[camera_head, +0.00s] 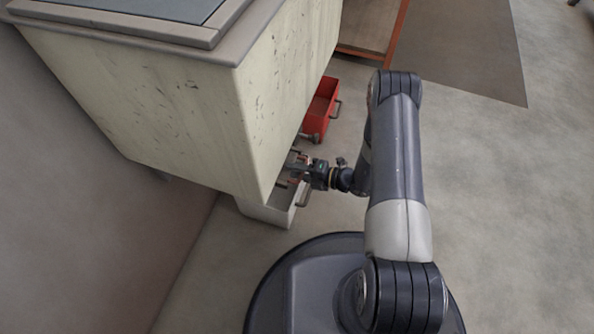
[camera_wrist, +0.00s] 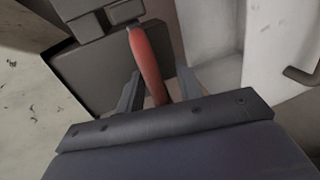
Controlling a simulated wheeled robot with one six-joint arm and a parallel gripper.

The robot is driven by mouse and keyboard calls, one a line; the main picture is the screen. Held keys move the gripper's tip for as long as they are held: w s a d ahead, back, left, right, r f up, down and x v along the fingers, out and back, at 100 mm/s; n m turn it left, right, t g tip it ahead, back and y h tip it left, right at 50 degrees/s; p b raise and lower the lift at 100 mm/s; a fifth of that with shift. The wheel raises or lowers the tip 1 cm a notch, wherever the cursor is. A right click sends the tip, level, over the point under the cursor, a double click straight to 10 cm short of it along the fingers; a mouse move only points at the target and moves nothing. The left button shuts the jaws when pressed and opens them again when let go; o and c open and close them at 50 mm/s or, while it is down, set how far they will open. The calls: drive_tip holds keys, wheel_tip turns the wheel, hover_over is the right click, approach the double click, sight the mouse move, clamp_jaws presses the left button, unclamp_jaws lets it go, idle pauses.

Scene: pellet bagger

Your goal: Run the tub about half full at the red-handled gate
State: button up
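The red handle (camera_wrist: 150,65) stands up between the fingers of my gripper (camera_wrist: 158,88) in the wrist view. The fingers are open on both sides of it, with a narrow gap showing on each side. A dark grey gate block (camera_wrist: 100,62) lies behind the handle. In the head view my gripper (camera_head: 298,170) reaches under the right lower edge of the hopper (camera_head: 185,120). The pale tub (camera_head: 268,212) stands on the floor below; its wall shows in the wrist view (camera_wrist: 285,40). I see no pellets in its visible part; most of the inside is hidden.
A red tub (camera_head: 322,108) stands on the floor farther along the hopper. Another handle end (camera_head: 309,138) sticks out near it. An orange-edged frame (camera_head: 398,30) and a dark mat (camera_head: 460,50) are farther back. The floor on the right is clear.

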clamp_jaws()
idle(0.3)
drive_tip(key=shift+f, duration=0.1)
drive_tip(key=f+v, duration=0.1)
drive_tip(key=v, duration=0.5)
drive_tip(key=shift+f, duration=0.2)
drive_tip(key=shift+d, duration=0.1)
unclamp_jaws()
drive_tip(key=shift+r, duration=0.1)
drive_tip(key=p+v, duration=0.2)
drive_tip(key=v, duration=0.8)
drive_tip(key=shift+d+p, duration=0.3)
drive_tip(key=shift+d, duration=0.1)
